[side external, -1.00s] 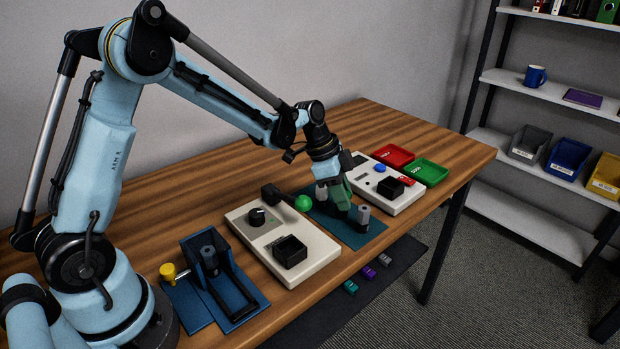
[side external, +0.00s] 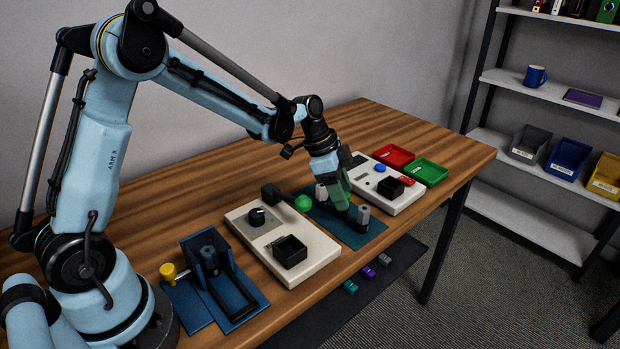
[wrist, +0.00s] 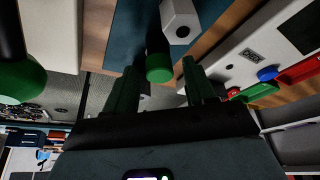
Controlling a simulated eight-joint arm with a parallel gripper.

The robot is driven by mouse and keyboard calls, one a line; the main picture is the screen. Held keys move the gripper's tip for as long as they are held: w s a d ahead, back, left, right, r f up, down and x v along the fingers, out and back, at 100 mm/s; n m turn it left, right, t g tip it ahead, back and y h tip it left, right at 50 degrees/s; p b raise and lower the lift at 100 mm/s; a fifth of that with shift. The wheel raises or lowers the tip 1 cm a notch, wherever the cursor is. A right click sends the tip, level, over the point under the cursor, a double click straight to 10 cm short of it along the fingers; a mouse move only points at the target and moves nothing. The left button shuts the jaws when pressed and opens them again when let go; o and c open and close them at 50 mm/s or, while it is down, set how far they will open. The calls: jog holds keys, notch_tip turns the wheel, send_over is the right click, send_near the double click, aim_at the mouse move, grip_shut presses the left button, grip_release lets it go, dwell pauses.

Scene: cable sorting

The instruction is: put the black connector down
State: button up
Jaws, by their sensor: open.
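A black connector (wrist: 155,40) with a green end shows in the wrist view, over the blue mat and beside a pale grey hexagonal connector (wrist: 180,20). My gripper (wrist: 161,88) is open; its two green fingers stand apart, one on either side of the black connector's line, and no grip on it shows. In the side view my gripper (side external: 345,208) is low over the blue mat (side external: 364,240), between two grey connectors, the nearer one (side external: 363,216) standing upright. The black connector is hard to tell from the dark fingertips there.
A white tester with a green-ball lever (side external: 302,203) stands left of the mat. Another white unit (side external: 405,202) stands right of it, with red (side external: 393,154) and green (side external: 431,170) trays behind. A blue fixture (side external: 240,300) is nearer my base.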

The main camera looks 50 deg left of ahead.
jog(key=v, duration=1.1)
jog(key=s+n, duration=0.1)
jog(key=s, duration=0.1)
jog(key=s+d+r+n+t+y, duration=0.1)
jog(key=s+n, duration=0.1)
jog(key=s, duration=0.1)
jog(key=s+d+r+n, duration=0.1)
jog(key=s, duration=0.1)
jog(key=shift+s+d+n+t+y, duration=0.2)
jog(key=shift+d+n+t+y, duration=0.1)
jog(key=shift+y, duration=0.1)
jog(key=s+f+n+t+y, duration=0.1)
jog(key=s+f+n+t, duration=0.1)
jog(key=s+n, duration=0.3)
jog(key=shift+s+d+f+n+t+y, duration=0.3)
jog(key=shift+s+d+n+t+y, duration=0.1)
jog(key=shift+s, duration=1.05)
